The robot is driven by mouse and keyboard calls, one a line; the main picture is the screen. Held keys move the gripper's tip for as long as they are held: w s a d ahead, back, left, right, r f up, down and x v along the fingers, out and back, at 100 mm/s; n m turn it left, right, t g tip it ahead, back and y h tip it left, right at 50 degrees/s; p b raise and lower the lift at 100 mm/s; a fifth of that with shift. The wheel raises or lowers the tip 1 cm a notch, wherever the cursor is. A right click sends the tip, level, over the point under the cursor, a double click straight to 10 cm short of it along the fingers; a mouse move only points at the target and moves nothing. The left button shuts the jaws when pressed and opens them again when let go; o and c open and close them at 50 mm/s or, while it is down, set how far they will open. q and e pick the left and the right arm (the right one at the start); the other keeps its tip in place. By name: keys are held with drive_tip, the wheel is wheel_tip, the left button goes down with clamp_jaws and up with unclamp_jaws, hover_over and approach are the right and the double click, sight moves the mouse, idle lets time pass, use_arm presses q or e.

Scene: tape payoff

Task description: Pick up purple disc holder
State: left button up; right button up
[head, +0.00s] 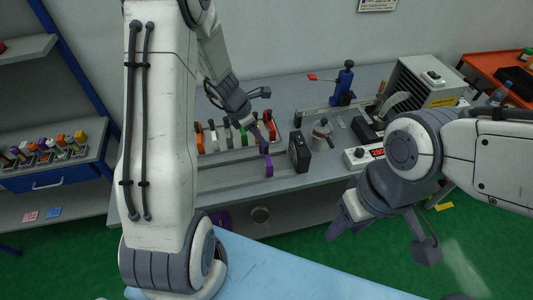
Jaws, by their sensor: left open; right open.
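A purple disc-shaped piece (268,166) stands upright at the right end of the rails on the grey bench. It looks like the purple disc holder, though its detail is small. My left gripper (259,141) is open just above and behind it, pointing down over the bench. I see no contact between them, and the fingertips are partly hard to make out. My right gripper (340,226) is open and empty, low in front of the bench's front edge.
A row of coloured holders (230,136) stands behind the rails. A black box (299,152), a metal pot (322,135) and a scale with a red display (365,154) stand to the right. Another purple object (220,218) is under the bench. A side shelf (60,165) holds several coloured pieces.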

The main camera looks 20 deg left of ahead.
sight(266, 154)
use_arm(q)
drive_tip(key=x, duration=0.7)
drive_tip(key=shift+s+f+b, duration=0.15)
drive_tip(key=shift+s+b, duration=0.05)
drive_tip(key=shift+b, duration=0.1)
clamp_jaws()
